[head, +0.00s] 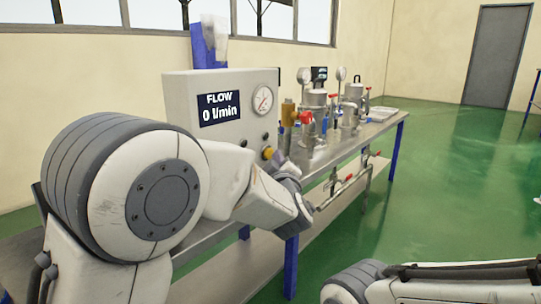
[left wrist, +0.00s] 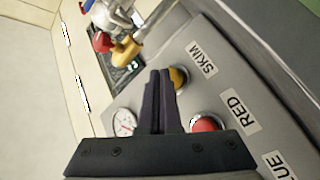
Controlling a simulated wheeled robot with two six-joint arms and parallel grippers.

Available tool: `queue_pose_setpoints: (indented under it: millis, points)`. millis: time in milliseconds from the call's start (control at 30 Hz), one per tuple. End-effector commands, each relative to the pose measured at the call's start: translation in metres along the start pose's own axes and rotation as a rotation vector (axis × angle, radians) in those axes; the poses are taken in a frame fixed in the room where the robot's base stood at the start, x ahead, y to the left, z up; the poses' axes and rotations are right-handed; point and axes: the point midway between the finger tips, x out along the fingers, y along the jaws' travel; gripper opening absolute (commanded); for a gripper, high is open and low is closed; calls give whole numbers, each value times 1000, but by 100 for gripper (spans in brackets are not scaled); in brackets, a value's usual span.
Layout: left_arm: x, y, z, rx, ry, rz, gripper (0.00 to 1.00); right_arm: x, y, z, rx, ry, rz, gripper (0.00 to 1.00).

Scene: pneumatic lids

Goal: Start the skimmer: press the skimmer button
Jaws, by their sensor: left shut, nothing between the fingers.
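The skimmer button is a yellow round button beside the SKIM label (left wrist: 202,57) on a grey control panel. It shows in the left wrist view (left wrist: 180,77), partly hidden by a finger, and in the head view (head: 268,153) low on the panel's right side. My left gripper (left wrist: 160,72) is shut and empty, its dark fingertips right beside the yellow button in the picture. In the head view the gripper (head: 278,160) is close to the button, largely behind my arm. I cannot tell whether it touches. My right gripper is out of view.
A red button (left wrist: 207,124) with a RED label sits nearby on the panel. The panel (head: 178,90) carries a display reading FLOW 0 l/min (head: 219,111) and a dial gauge (head: 263,100). Metal vessels and valves (head: 320,110) crowd the bench behind. Green floor is free at right.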

Motion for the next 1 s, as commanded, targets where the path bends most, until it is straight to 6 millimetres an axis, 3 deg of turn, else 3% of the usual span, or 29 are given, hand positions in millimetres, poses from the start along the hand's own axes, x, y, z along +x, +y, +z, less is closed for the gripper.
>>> queue_pose_setpoints:
  millis: [1000]
  points:
    - [6, -4, -4, 0, 1, 0, 0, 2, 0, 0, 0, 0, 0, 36]
